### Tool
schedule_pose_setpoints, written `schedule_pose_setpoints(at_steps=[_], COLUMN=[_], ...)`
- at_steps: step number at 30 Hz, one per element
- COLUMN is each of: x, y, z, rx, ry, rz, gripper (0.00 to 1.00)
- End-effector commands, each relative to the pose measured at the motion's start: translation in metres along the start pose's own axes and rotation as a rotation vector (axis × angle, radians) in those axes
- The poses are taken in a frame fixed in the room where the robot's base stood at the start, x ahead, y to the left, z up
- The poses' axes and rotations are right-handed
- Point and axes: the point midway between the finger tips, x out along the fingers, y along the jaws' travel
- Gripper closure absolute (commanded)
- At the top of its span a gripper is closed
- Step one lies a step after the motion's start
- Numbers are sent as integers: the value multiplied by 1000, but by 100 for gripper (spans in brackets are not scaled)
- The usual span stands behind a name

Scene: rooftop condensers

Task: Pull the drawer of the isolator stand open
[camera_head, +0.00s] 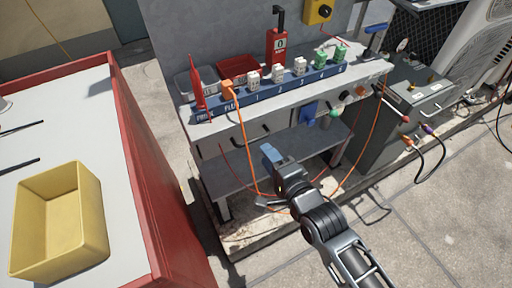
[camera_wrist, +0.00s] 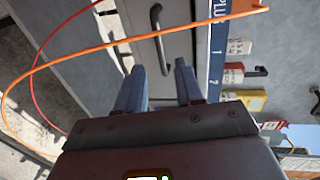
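The isolator stand (camera_head: 236,134) is a pale bench with a row of drawer fronts below its top. A drawer (camera_wrist: 170,45) with a dark bar handle (camera_wrist: 157,20) fills the upper middle of the wrist view and looks closed. My gripper (camera_wrist: 160,68) is open, its two blue-grey fingers apart with nothing between them. In the head view my gripper (camera_head: 268,152) is in front of the stand, just below the drawer fronts, and covers part of the lower shelf.
An orange cable (camera_head: 243,135) hangs down the stand's front and curves across the wrist view. Plugs, a red tray (camera_head: 238,68) and a red lockout device (camera_head: 277,47) are on top. A red-sided cart (camera_head: 165,190) with a yellow bin (camera_head: 60,222) stands left. Grey cabinet (camera_head: 375,135) right.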

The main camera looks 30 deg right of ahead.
Motion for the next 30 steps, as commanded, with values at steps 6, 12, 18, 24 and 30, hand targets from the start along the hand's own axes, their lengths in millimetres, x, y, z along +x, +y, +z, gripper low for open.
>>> schedule_pose_setpoints(at_steps=[6, 12, 18, 24, 30], x=[34, 58, 67, 67, 67], y=[-1, 0, 0, 0, 0], z=[0, 0, 0, 0, 0], rx=[-2, -4, -2, -3, -3], ry=[0, 0, 0, 0, 0], rz=[-1, -1, 0, 0, 0], gripper=[63, 63, 63, 63, 80])
